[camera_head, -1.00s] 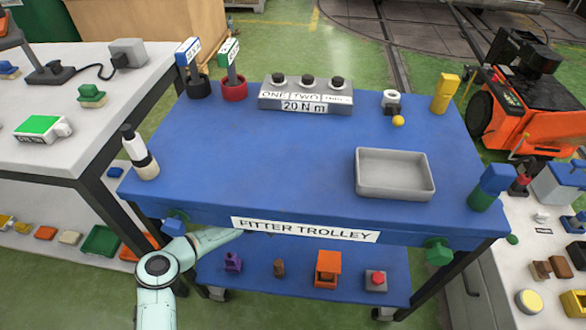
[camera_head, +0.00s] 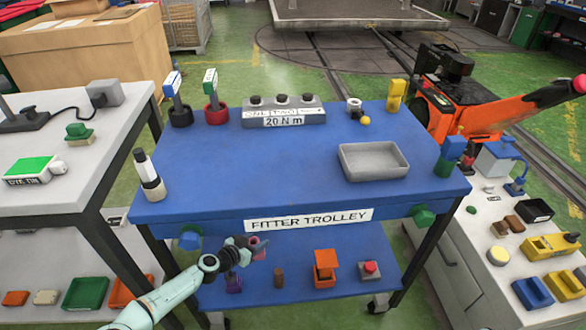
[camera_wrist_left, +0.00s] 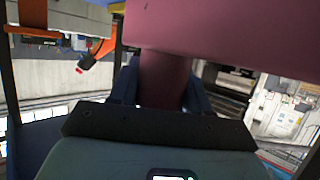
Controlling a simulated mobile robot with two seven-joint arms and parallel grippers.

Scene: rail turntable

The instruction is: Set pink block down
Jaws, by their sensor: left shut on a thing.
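My left gripper (camera_head: 250,246) is in front of the trolley's near edge, below the blue top and above the lower shelf. In the left wrist view its dark blue fingers (camera_wrist_left: 165,92) are shut on the narrow stem of the pink block (camera_wrist_left: 220,28), whose wide mauve part fills the top of that view. In the head view only a small bit of the pink block (camera_head: 262,244) shows at the fingertips. The blue trolley top (camera_head: 260,165) has a wide bare middle. My right gripper is not in view.
On the top stand a grey tray (camera_head: 345,165), a white-and-black bottle (camera_head: 149,178), a torque block (camera_head: 283,113) and a yellow block (camera_head: 396,95).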

